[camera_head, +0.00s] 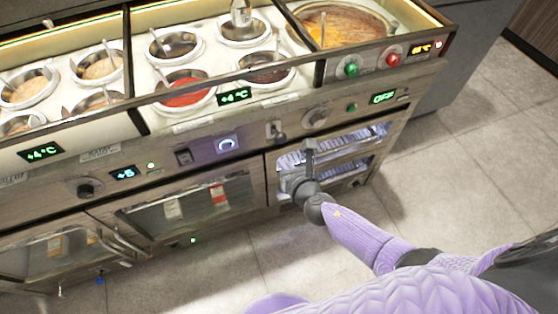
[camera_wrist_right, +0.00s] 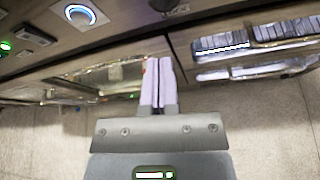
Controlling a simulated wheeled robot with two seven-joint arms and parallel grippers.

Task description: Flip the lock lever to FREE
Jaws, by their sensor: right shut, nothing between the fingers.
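A small lever on a pale plate (camera_head: 277,130) sits on the front panel, right of the lit ring button; it looks like the lock lever, but its label is too small to read. In the wrist view only its lower part (camera_wrist_right: 163,5) shows at the top edge. My right gripper (camera_head: 309,143) is in front of the panel, below and right of the lever and apart from it. Its fingers (camera_wrist_right: 158,62) are shut and empty, pointing toward the panel's lower edge. My left gripper is not in view.
A lit blue ring button (camera_head: 228,145) and a dark rocker switch (camera_head: 184,156) are left of the lever. A round knob (camera_head: 315,115) is right of it. Glass-front compartments (camera_head: 190,205) lie below. Sauce wells (camera_head: 186,92) line the top. Floor in front is clear.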

